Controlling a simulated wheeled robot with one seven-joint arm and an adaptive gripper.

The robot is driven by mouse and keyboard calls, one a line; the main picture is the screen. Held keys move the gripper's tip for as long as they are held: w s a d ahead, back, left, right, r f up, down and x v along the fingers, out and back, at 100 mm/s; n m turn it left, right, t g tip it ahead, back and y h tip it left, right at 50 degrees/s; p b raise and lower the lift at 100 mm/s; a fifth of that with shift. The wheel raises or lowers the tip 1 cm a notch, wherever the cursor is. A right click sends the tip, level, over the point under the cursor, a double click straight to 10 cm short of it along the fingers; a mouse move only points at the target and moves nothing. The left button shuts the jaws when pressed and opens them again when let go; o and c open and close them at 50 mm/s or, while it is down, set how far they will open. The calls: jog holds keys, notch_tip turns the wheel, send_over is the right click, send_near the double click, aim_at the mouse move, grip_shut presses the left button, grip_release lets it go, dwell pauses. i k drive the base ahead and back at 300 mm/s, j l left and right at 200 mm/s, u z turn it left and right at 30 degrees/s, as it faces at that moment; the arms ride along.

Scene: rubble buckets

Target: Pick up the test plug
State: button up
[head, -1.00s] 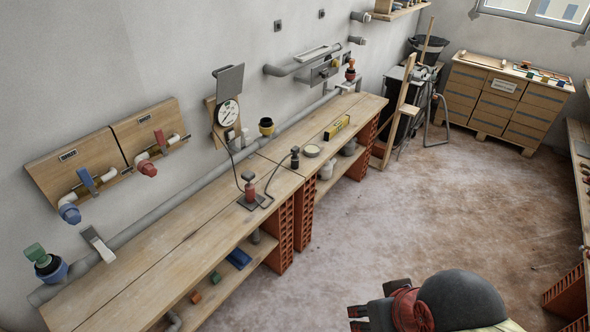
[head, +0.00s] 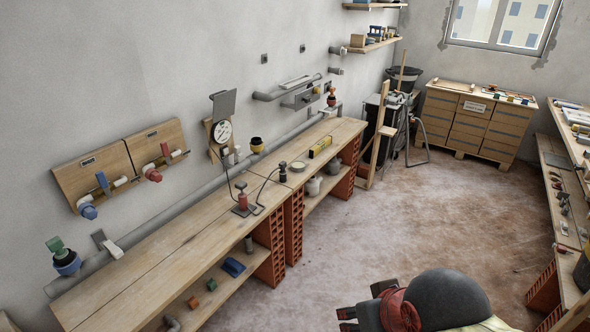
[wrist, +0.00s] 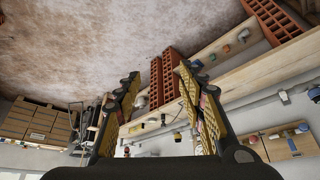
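I cannot tell for sure which piece is the test plug. A small black plug-like piece (head: 283,172) stands on the long bench, with a black hose running towards a red hand pump (head: 242,197). Other plug-like pieces sit along the grey wall pipe: one green and blue (head: 65,258), one black and yellow (head: 257,146), one red and black (head: 331,97). My gripper (head: 346,319) is low in the head view, over the floor and away from the bench. In the wrist view, which looks upside down, my gripper (wrist: 158,78) has its fingers apart with nothing between them.
The wooden bench (head: 150,268) runs along the left wall on red brick supports (head: 294,227). A dial gauge (head: 222,131) hangs above it. A drawer cabinet (head: 476,118) stands at the back. Shelving (head: 560,215) lines the right side. The floor between is clear.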

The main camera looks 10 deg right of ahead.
aim_at(283, 172)
jog(key=i+z, duration=0.1)
jog(key=i, duration=0.4)
jog(key=i+z, duration=0.15)
jog(key=i, duration=0.3)
jog(key=i+z, duration=0.1)
jog(key=i, duration=0.4)
jog(key=i+j+z, duration=0.15)
jog(key=i, duration=0.3)
jog(key=i+j+z, duration=0.1)
jog(key=i, duration=0.35)
jog(key=i+j+z, duration=0.15)
jog(key=i+j, duration=0.15)
jog(key=i, duration=0.2)
